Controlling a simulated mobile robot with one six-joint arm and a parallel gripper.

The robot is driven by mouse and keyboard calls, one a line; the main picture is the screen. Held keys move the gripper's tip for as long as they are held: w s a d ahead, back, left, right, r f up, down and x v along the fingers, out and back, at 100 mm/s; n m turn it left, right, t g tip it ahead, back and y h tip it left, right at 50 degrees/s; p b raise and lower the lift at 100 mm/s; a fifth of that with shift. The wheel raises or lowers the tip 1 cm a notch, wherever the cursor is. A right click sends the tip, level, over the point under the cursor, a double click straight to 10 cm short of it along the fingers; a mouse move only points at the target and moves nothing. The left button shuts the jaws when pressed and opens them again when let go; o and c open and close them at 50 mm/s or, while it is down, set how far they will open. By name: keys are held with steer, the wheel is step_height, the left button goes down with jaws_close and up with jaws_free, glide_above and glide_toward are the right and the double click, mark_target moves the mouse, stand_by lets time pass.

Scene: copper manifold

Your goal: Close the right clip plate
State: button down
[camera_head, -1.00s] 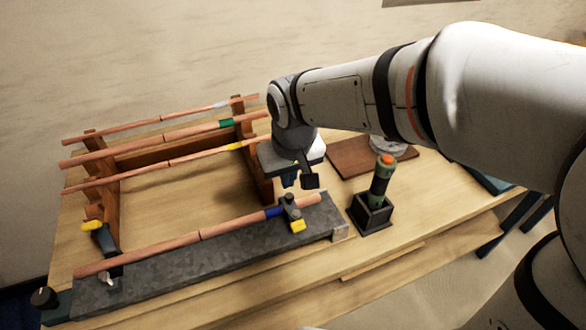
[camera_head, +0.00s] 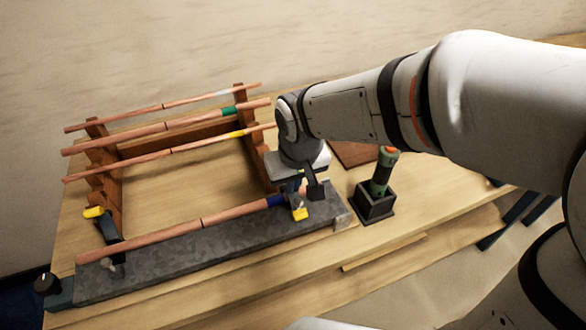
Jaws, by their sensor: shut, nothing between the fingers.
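The right clip plate with its yellow tab (camera_head: 300,214) is at the right end of the grey metal base (camera_head: 230,232), near the blue-banded end of a copper pipe (camera_head: 165,241). My gripper (camera_head: 314,190) is over this clip, with its dark fingers shut and empty. The gripper hides most of the clip, and I cannot tell whether it touches it. The left clip, with a yellow-tipped lever (camera_head: 95,212), stands at the left end of the base.
A wooden rack (camera_head: 110,170) holds several copper pipes with coloured bands behind the base. A green torch with an orange top (camera_head: 384,170) stands in a black holder (camera_head: 374,203) to the right. The wooden tabletop (camera_head: 190,180) is clear inside the rack.

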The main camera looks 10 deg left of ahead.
steer(key=shift+s+d+f, duration=0.1)
steer(key=shift+s+f, duration=0.05)
steer(key=shift+f, duration=0.1)
steer(key=shift+r+p, duration=0.45)
steer(key=shift+r, duration=0.1)
steer(key=p+v, duration=0.2)
steer(key=v, duration=0.1)
steer(key=shift+r, duration=0.25)
steer(key=s+d+r+b, duration=0.1)
steer(key=s+r, duration=0.3)
steer(key=r, duration=0.4)
steer(key=shift+d+r, duration=0.2)
steer(key=shift+d, duration=0.65)
